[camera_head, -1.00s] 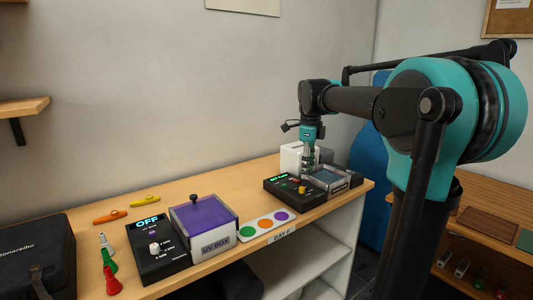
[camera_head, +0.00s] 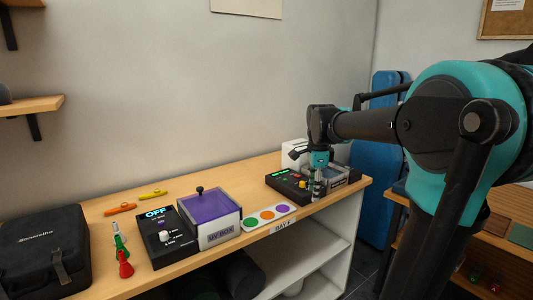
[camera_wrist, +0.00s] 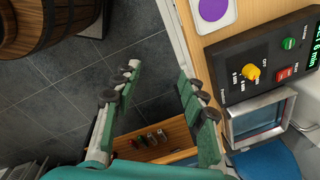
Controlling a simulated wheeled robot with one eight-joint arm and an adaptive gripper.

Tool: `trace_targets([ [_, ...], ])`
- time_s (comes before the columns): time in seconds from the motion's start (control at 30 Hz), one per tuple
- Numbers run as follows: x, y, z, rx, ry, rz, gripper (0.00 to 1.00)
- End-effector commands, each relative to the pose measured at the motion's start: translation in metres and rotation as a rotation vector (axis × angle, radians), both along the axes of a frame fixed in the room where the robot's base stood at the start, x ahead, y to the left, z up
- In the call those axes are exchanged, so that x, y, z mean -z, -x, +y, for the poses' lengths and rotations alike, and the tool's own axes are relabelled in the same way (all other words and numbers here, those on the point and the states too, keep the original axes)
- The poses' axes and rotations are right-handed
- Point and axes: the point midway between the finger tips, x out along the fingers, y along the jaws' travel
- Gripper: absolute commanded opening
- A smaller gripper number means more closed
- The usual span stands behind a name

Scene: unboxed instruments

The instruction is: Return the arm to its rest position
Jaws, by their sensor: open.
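My gripper (camera_head: 318,188) hangs pointing down at the front edge of the wooden bench (camera_head: 150,205), in front of the black control box (camera_head: 288,185). In the wrist view my gripper (camera_wrist: 163,95) has its two green fingers spread wide, with only floor and a lower shelf seen between them. It holds nothing. The control box also shows in the wrist view (camera_wrist: 245,92), with a yellow knob and green and red buttons, beside the right finger. My teal and black arm reaches in from the right in the head view.
On the bench stand a purple-lidded UV box (camera_head: 208,208), a black OFF panel (camera_head: 165,238), a white tray with coloured discs (camera_head: 283,210) and a black case (camera_head: 40,255). A blue object (camera_head: 378,140) stands behind the bench end. A wooden barrel (camera_wrist: 45,25) shows in the wrist view.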

Motion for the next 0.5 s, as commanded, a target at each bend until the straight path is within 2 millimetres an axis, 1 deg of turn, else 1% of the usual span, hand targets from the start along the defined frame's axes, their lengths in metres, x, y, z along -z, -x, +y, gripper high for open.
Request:
trace_targets([
  [0.17, 0.039, 0.027, -0.008, -0.25, 0.028, -0.042, 0.42],
  [0.23, 0.06, 0.042, -0.012, -0.389, 0.049, -0.066, 0.42],
  [0.37, 0.101, 0.076, -0.019, -0.672, 0.103, -0.112, 0.42],
  [0.5, 0.143, 0.116, -0.026, -0.973, 0.18, -0.156, 0.42],
])
